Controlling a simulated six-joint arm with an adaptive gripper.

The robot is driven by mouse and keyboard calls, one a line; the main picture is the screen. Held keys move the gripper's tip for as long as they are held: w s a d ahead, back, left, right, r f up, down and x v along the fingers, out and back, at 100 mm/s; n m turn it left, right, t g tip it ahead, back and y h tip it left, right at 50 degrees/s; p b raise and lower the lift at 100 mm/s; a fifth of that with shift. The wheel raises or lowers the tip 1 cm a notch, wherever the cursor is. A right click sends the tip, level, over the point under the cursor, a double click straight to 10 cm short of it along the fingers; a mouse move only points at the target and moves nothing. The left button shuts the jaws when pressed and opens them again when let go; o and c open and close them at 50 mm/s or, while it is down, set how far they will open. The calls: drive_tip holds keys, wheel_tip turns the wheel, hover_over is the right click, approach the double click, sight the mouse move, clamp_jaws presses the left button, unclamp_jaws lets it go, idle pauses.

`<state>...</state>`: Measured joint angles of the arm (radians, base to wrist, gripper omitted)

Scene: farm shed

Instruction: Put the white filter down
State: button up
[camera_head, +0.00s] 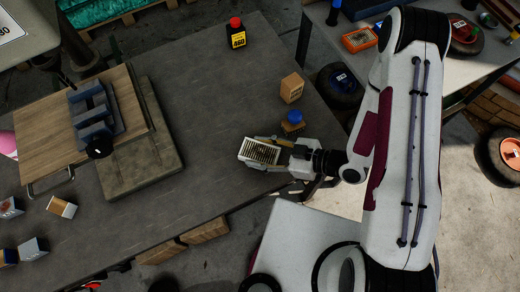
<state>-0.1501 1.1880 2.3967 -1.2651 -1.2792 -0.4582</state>
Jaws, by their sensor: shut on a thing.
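The white filter (259,152) is a small box with a white frame and a dark, ribbed face. My gripper (279,151) is shut on it at its right side. The filter is above or close to the near right part of the dark grey table (215,90); I cannot tell whether it touches the top. The far finger shows as a tan strip, and the near finger is mostly hidden.
A wooden block (292,88) and a blue-capped item (295,117) stand just beyond my gripper. A wooden board with a blue-grey holder (95,115) lies left. The table middle is clear.

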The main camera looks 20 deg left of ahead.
drive_tip(key=o, duration=1.1)
drive_tip(key=shift+r, duration=0.2)
drive_tip(key=shift+v, duration=6)
drive_tip(key=shift+f, duration=0.1)
drive_tip(key=shift+w, duration=0.1)
